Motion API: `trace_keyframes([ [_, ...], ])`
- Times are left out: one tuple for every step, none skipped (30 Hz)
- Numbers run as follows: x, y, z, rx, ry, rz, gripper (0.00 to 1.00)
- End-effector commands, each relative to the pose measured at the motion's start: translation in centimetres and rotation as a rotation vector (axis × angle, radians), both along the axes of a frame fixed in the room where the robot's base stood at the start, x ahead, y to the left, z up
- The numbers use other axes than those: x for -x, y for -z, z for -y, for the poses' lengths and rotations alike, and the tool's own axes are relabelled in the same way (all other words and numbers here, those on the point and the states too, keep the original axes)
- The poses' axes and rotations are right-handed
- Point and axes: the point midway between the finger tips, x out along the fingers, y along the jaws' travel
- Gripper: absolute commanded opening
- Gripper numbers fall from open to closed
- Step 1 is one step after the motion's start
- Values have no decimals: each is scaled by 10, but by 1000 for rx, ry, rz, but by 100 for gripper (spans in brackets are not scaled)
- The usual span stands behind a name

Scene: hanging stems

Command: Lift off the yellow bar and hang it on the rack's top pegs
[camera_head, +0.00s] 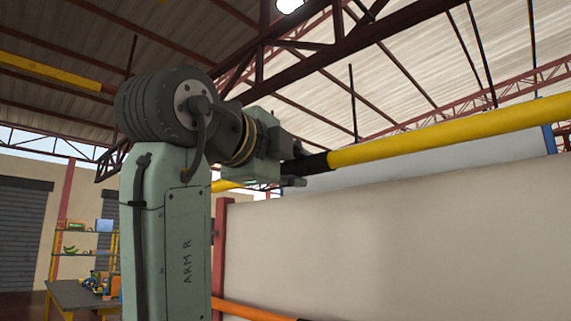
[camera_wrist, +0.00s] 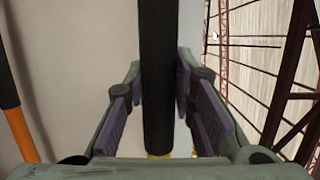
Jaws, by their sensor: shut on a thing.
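The yellow bar (camera_head: 450,131) runs from the upper right down to my gripper (camera_head: 297,168) in the head view. It has a black section at the grip, and a short yellow stretch shows beyond the gripper to the left. In the wrist view my gripper (camera_wrist: 160,85) has a finger on each side of the bar's black section (camera_wrist: 158,60), which passes between them. It is shut on this section. The rack's red post (camera_head: 218,255) stands below my gripper, beside a pale panel. I cannot make out the rack's top pegs.
An orange bar (camera_head: 252,310) lies low in front of the pale panel (camera_head: 380,235); an orange bar also shows in the wrist view (camera_wrist: 17,135). Another yellow length (camera_head: 50,75) is at upper left. A shelf (camera_head: 85,232) and table (camera_head: 75,297) stand at far left.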

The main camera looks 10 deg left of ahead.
Motion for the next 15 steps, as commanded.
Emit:
trace_keyframes([
  [-3, 0, 3, 1, 2, 2, 0],
  [-5, 0, 4, 1, 2, 2, 0],
  [-8, 1, 6, 1, 2, 2, 0],
  [-10, 1, 7, 0, 2, 1, 0],
  [-12, 1, 9, 0, 2, 1, 0],
  [-14, 2, 10, 0, 1, 1, 0],
  [-16, 2, 12, 0, 1, 1, 0],
  [-18, 2, 13, 0, 1, 1, 0],
  [-20, 2, 15, 1, 1, 2, 0],
  [-22, 2, 17, 1, 2, 2, 0],
  [-24, 3, 18, 1, 2, 2, 0],
  [-27, 3, 20, 0, 2, 2, 0],
  [-28, 3, 21, 0, 2, 2, 0],
  [-30, 3, 22, 0, 2, 2, 0],
  [-33, 4, 24, 0, 1, 2, 0],
])
